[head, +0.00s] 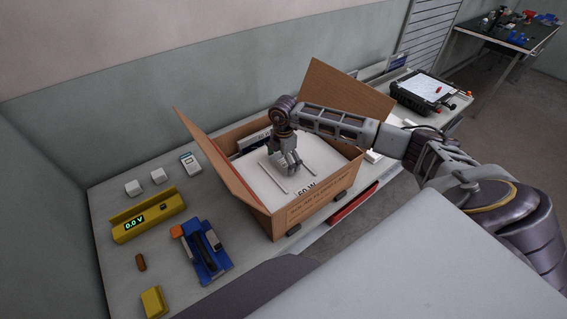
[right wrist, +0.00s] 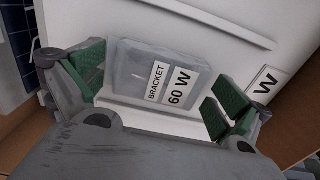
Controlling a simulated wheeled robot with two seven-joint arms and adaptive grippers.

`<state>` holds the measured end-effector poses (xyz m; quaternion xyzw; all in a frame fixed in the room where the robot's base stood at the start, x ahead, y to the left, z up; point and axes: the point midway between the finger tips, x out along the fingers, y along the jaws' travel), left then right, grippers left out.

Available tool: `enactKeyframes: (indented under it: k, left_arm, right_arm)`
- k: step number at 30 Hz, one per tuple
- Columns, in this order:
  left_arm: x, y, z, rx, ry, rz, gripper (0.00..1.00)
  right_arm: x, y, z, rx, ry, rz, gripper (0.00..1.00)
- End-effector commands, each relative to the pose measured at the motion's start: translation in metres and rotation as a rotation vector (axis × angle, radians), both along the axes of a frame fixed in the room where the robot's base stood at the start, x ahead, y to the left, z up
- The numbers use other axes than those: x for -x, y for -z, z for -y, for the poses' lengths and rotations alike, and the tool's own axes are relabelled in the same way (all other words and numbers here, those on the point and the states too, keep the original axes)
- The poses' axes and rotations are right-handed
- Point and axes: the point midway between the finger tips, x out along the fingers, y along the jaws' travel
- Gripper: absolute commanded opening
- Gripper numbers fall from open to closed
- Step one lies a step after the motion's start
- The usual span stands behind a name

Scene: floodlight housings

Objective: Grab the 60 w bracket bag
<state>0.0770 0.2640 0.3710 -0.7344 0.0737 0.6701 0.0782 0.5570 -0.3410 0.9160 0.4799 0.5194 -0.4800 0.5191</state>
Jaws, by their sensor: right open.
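The 60 W bracket bag (right wrist: 146,66) is a clear, flat bag with white labels reading "BRACKET" and "60 W". In the right wrist view it lies on a white surface inside the cardboard box (head: 318,212). My right gripper (head: 287,166) points down into the box. In the right wrist view its green-padded fingers (right wrist: 162,88) are apart, with the bag between and beyond them. I cannot tell whether they touch it. In the head view the gripper hides the bag. My left gripper is not in view.
The box flaps stand open. Left of the box on the table (head: 112,248) are a blue tool (head: 205,252), a yellow meter (head: 147,215) reading 0.0 V, a yellow block (head: 153,301) and small white blocks. A black case (head: 424,92) stands behind, to the right.

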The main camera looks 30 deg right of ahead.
Motion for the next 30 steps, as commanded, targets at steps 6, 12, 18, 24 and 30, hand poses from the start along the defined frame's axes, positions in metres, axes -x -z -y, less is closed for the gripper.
enactKeyframes:
  k: [6,12,18,24,30]
  left_arm:
    - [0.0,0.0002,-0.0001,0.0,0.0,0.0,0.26]
    - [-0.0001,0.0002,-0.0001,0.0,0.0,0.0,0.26]
    - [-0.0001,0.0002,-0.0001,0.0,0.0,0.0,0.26]
    - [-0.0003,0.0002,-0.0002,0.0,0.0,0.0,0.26]
    - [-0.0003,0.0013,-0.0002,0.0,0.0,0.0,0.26]
  right_arm:
    - [0.0,-0.0001,0.0001,0.0,0.0,0.0,1.0]
    - [-0.0001,-0.0003,0.0001,0.0,0.0,0.0,0.83]
    - [-0.0001,-0.0003,0.0002,0.0,0.0,0.0,0.58]
    - [-0.0003,-0.0007,0.0002,0.0,0.001,0.001,0.57]
    - [-0.0008,-0.0059,0.0004,0.001,0.001,0.002,0.57]
